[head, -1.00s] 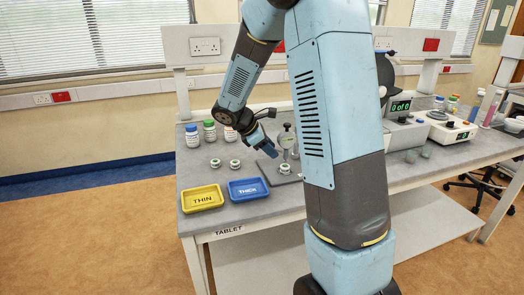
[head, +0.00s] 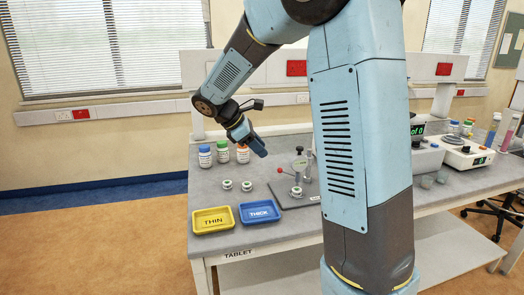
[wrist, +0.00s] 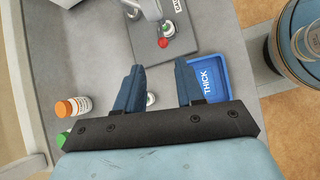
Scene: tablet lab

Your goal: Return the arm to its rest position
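My gripper (head: 258,147) hangs above the grey bench, behind the two trays in the head view. In the wrist view my gripper (wrist: 160,80) has its two blue fingers spread wide apart, with nothing held between them. A small white, green-topped item lies on the bench far below, partly hidden by the left finger. My arm is bent, with its large upper link in front of the bench.
A yellow THIN tray (head: 228,220) and a blue THICK tray (head: 276,211) sit at the bench's front edge. Two small green-topped items stand behind them. Several bottles (head: 205,157) stand at the back left. A gauge on a dark plate (head: 312,200) stands to the right.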

